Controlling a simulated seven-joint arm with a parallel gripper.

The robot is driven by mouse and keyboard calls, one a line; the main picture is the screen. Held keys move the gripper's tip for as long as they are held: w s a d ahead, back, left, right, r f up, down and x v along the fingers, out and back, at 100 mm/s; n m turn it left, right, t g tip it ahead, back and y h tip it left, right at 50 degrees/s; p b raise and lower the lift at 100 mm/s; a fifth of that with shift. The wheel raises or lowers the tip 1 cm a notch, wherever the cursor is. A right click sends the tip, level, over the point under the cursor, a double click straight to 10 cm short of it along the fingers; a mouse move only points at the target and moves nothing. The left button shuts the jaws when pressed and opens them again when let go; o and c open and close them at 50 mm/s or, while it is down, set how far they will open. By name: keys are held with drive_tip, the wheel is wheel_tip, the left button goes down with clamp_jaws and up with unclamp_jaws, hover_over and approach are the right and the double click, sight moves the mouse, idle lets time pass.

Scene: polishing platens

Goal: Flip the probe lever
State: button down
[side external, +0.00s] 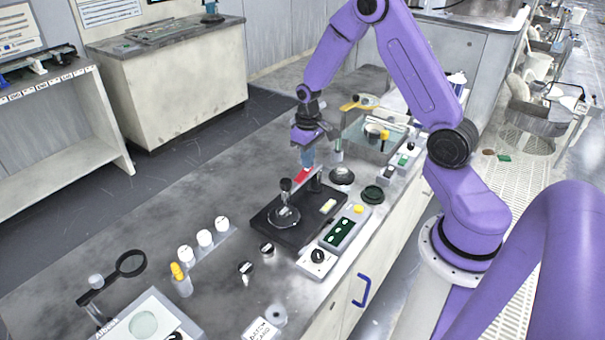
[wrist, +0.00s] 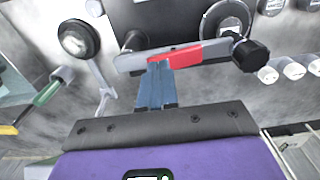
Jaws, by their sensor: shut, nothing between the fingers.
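The probe lever is a grey bar with a red section (side external: 303,175) at the back edge of the black platen base (side external: 262,222). In the wrist view the lever (wrist: 215,50) runs across the upper middle, its red section at the centre and a black knob at the right end. My gripper (side external: 307,163) has blue fingers, shut and empty, pointing down at the red section. In the wrist view the fingertips (wrist: 160,66) overlap the bar's lower edge; whether they touch it I cannot tell.
A round platen (side external: 284,217) with a black-topped post sits in the base. A control box with a green display (side external: 341,233) is at its right. White-capped bottles (side external: 204,238) stand to the left. A tray (side external: 375,142) with cups is behind. Bare bench lies left of the base.

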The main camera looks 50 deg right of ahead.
drive_tip(key=shift+f, duration=0.4)
drive_tip(key=shift+r, duration=3.5)
